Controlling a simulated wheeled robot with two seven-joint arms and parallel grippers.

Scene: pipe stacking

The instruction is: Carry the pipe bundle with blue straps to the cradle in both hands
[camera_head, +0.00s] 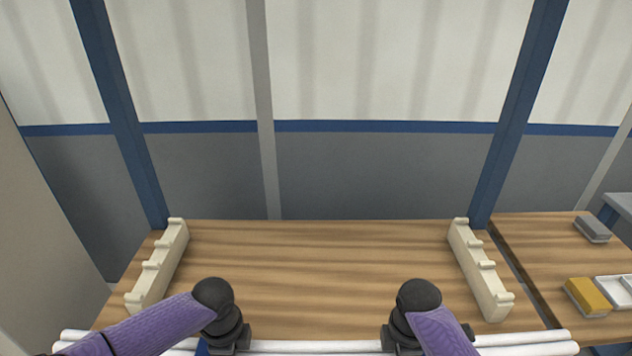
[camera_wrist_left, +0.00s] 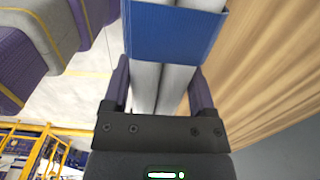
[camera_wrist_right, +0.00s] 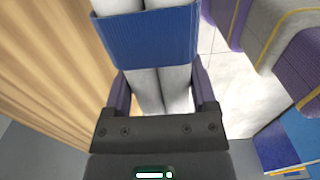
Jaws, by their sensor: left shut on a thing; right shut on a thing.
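The bundle of white pipes (camera_head: 318,346) lies across the bottom of the head view, in front of the wooden table's near edge. Its blue straps show in the left wrist view (camera_wrist_left: 172,30) and the right wrist view (camera_wrist_right: 150,40). My left gripper (camera_wrist_left: 158,88) is shut on the pipes beside one strap. My right gripper (camera_wrist_right: 161,92) is shut on the pipes beside the other strap. The cradle is two cream notched rails, left (camera_head: 160,268) and right (camera_head: 480,270), standing on the table. Both rails look empty. The bundle's underside is hidden.
The wooden tabletop (camera_head: 310,265) between the rails is clear. A second wooden table (camera_head: 545,250) at the right holds a grey block (camera_head: 592,229), a yellow block (camera_head: 587,297) and a white tray (camera_head: 612,291). A grey and white wall with blue posts (camera_head: 500,140) stands behind.

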